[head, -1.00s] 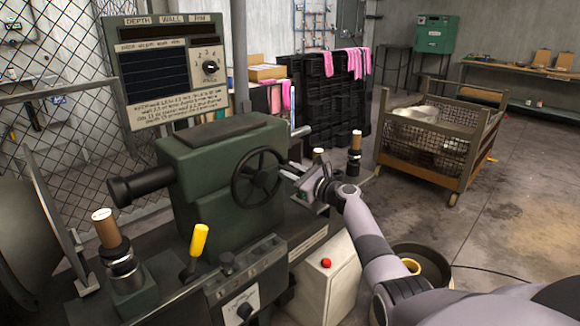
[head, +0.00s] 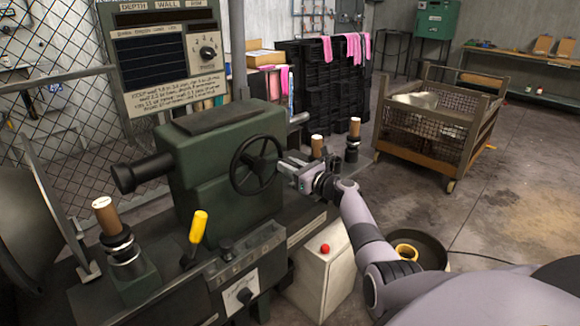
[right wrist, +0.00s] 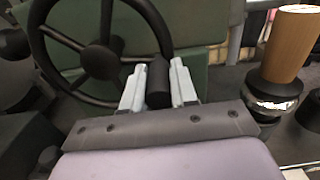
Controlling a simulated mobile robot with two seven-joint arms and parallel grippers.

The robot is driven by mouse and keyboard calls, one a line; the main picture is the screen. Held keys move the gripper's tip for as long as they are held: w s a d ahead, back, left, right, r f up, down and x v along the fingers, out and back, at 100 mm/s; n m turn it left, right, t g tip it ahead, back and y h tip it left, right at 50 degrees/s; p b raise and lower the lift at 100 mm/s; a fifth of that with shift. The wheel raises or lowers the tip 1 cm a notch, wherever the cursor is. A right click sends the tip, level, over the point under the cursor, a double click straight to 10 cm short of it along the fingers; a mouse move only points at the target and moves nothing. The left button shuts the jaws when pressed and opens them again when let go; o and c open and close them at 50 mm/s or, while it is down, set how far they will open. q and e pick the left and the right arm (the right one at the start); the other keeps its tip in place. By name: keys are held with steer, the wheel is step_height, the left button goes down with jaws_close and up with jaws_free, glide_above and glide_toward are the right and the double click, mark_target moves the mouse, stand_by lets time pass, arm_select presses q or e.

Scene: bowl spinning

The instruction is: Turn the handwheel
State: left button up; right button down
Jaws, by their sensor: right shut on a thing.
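The black spoked handwheel (head: 256,164) is on the front of the green machine housing (head: 212,165) in the head view. It also shows at upper left in the right wrist view (right wrist: 100,59). My right gripper (head: 287,168) is at the wheel's right side. In the right wrist view its two pale fingers (right wrist: 158,84) are shut on the wheel's dark handle (right wrist: 159,82), which stands between them near the rim. The handle's far end and the finger contact in the head view are partly hidden. My left gripper is not in view.
A yellow-handled lever (head: 199,227) and a wooden-handled post (head: 106,217) stand in front. More wooden-topped posts (head: 354,127) stand right of the gripper. A white box with a red button (head: 325,249) is below. A mesh cart (head: 432,120) stands on open floor.

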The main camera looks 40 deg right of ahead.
steer(key=shift+f, duration=0.2)
steer(key=c, duration=0.9)
jaws_free()
steer(key=shift+r, duration=0.1)
steer(key=shift+s, duration=0.1)
steer(key=shift+s, duration=0.5)
steer(key=shift+s+d+p, duration=0.15)
steer(key=shift+s+p, duration=0.25)
steer(key=shift+s, duration=1.1)
steer(key=shift+s+d+p, duration=0.1)
steer(key=shift+s+p, duration=0.25)
steer(key=shift+s, duration=1.15)
